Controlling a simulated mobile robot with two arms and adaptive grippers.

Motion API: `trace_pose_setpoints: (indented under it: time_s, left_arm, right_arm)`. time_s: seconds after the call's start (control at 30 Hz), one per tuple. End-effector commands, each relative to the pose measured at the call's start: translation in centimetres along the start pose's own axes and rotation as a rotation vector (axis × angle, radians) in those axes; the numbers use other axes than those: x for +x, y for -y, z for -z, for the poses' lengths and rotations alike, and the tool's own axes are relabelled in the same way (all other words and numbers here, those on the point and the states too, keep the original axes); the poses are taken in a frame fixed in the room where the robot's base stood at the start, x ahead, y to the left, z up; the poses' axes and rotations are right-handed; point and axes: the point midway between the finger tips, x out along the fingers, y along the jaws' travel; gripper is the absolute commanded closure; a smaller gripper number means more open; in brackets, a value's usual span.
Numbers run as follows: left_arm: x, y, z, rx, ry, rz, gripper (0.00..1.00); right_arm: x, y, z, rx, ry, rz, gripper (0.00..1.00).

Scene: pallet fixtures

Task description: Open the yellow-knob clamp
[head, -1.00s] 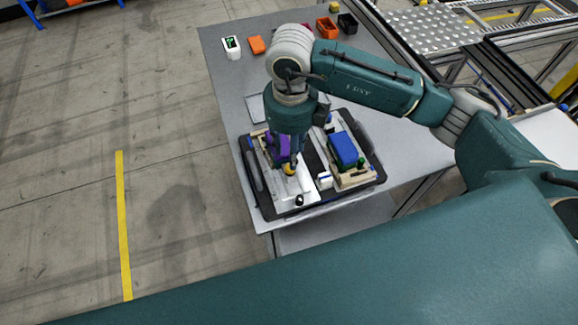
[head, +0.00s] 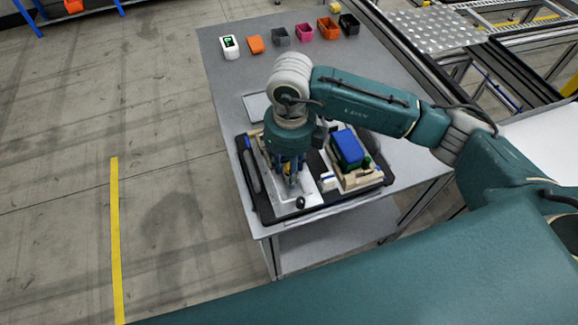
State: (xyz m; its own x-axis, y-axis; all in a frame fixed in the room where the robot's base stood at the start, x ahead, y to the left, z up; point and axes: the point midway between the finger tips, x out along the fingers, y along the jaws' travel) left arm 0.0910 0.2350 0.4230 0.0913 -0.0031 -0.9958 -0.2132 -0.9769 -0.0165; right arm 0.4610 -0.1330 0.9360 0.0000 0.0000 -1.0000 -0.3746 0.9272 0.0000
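My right gripper (head: 290,180) points down over the left fixture (head: 312,192), a pale plate on a black pallet (head: 262,208). A small bit of the yellow knob (head: 287,169) shows between and behind its fingers. The fingers and wrist hide most of the clamp, so I cannot tell whether the gripper touches or grasps the knob, or how the clamp stands. A black knob (head: 300,202) sits at the plate's near end. My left gripper is not in view.
Beside it on the pallet is a wooden fixture (head: 362,182) with a blue block (head: 349,147). A white device (head: 229,46) and several small bins, one pink (head: 303,32), stand at the table's (head: 222,82) back. The table's middle is mostly clear.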

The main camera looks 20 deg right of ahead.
Motion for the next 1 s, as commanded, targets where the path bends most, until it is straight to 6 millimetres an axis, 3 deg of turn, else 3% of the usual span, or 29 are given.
trace_pose_setpoints:
  time_s: [0.03,0.13,0.17,0.57,1.0]
  left_arm:
    - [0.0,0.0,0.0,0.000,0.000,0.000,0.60]
    - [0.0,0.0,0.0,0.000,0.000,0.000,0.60]
    - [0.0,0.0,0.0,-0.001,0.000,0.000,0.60]
    - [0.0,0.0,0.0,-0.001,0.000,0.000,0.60]
    - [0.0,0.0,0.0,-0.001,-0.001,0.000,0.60]
  right_arm:
    - [0.0,0.0,0.0,0.000,0.000,0.000,0.72]
    - [0.0,0.0,0.0,0.000,-0.001,0.001,0.92]
    - [0.0,0.1,0.0,0.001,-0.001,0.001,0.94]
    - [0.0,0.1,0.2,0.002,-0.002,0.004,0.94]
    - [0.1,-0.4,1.8,0.001,-0.008,0.004,0.94]
